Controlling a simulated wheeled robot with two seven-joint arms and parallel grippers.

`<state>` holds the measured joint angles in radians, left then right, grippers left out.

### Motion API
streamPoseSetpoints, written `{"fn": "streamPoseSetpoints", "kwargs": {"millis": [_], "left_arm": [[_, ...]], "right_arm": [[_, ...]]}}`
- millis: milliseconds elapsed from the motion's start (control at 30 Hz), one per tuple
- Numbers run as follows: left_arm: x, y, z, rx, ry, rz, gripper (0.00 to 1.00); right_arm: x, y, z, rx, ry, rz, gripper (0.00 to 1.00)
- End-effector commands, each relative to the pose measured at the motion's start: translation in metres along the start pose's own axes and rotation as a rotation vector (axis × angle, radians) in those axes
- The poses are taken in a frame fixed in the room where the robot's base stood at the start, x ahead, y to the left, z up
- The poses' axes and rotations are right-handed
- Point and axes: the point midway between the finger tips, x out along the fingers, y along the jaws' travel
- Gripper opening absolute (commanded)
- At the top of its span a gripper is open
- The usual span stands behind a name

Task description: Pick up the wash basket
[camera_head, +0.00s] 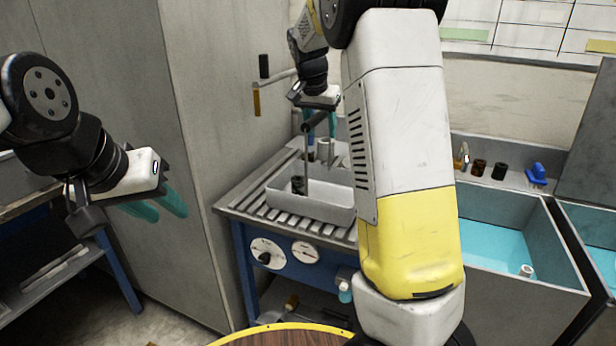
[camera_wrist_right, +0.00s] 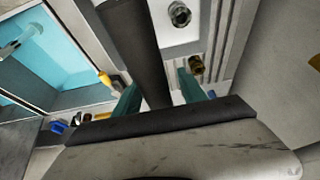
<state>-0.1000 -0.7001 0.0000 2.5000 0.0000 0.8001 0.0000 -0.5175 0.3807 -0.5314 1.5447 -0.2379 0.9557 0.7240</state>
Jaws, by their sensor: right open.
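The wash basket (camera_head: 335,207) is a pale grey open tray on a slatted drainboard. A thin upright rod with a dark handle bar (camera_head: 317,122) rises above it. My right gripper (camera_head: 321,124) is open at the top of the handle. In the right wrist view the dark bar (camera_wrist_right: 135,40) runs between the teal fingertips of my right gripper (camera_wrist_right: 158,95), and the pale basket floor (camera_wrist_right: 180,40) shows beyond. I cannot tell whether the fingers touch the bar. My left gripper (camera_head: 156,206) is open and empty, far left of the basket.
Small dark and metal parts (camera_head: 298,185) are in the basket. A sink with blue liquid (camera_head: 490,240) is at the right, with jars and a blue item (camera_head: 537,174) on its back ledge. A tall grey cabinet (camera_head: 200,150) stands left of the drainboard.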

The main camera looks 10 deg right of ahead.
Motion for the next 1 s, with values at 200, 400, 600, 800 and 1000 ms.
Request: {"fn": "streamPoseSetpoints", "kwargs": {"millis": [200,400,600,800,1000], "left_arm": [[0.0,0.0,0.0,0.0,0.0,0.0,0.36],[0.0,0.0,0.0,0.0,0.0,0.0,0.36],[0.0,0.0,0.0,0.0,0.0,0.0,0.36],[0.0,0.0,0.0,0.0,0.0,0.0,0.36],[0.0,0.0,0.0,0.0,0.0,0.0,0.36]], "right_arm": [[0.0027,0.0001,0.0011,0.0,0.0,0.001,0.49],[0.0027,0.0,0.0011,0.0,0.0,0.0,0.49],[0.0027,0.0,0.0011,0.0,0.0,0.0,0.15],[0.0026,-0.0001,0.0011,0.0,0.0,0.0,0.0],[0.0025,-0.0001,0.0011,0.0,0.0,0.0,0.0]]}}
